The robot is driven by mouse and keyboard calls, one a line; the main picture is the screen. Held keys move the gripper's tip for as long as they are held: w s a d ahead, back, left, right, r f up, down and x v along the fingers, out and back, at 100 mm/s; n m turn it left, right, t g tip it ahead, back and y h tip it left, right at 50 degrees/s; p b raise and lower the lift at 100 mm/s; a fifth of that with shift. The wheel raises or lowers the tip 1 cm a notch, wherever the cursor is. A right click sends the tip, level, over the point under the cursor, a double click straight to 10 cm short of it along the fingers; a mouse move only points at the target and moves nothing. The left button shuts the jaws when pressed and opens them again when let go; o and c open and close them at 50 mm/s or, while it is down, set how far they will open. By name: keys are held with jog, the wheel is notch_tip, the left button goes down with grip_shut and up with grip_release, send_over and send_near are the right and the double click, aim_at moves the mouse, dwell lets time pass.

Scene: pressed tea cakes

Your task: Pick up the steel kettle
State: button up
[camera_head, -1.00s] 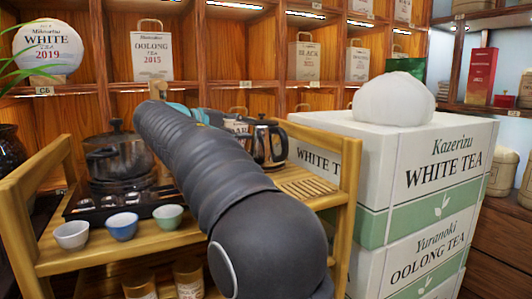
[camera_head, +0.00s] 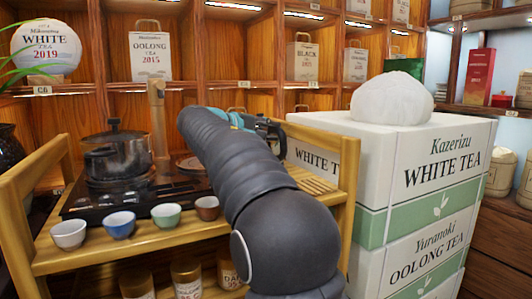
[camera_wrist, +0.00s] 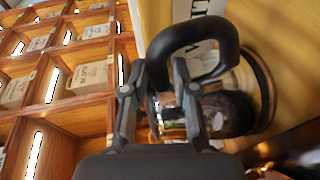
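The steel kettle shows in the wrist view by its thick black looped handle (camera_wrist: 228,42), with shiny metal and dark parts beyond it. My gripper (camera_wrist: 158,72) is open there, with its two fingers apart on either side of one end of the handle. I cannot tell whether either finger touches it. In the head view my gripper (camera_head: 262,124) is at the right side of the wooden cart, beside the white boxes. My arm hides most or all of the kettle there.
A wooden cart (camera_head: 95,256) carries a glass pot (camera_head: 118,160) on a black tray and several small cups, including a blue cup (camera_head: 120,225). Stacked tea boxes (camera_head: 440,165) stand close on the right. Shelves with tea packages are behind.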

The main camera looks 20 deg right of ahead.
grip_shut()
jog(key=shift+r, duration=0.15)
jog(key=shift+r, duration=0.15)
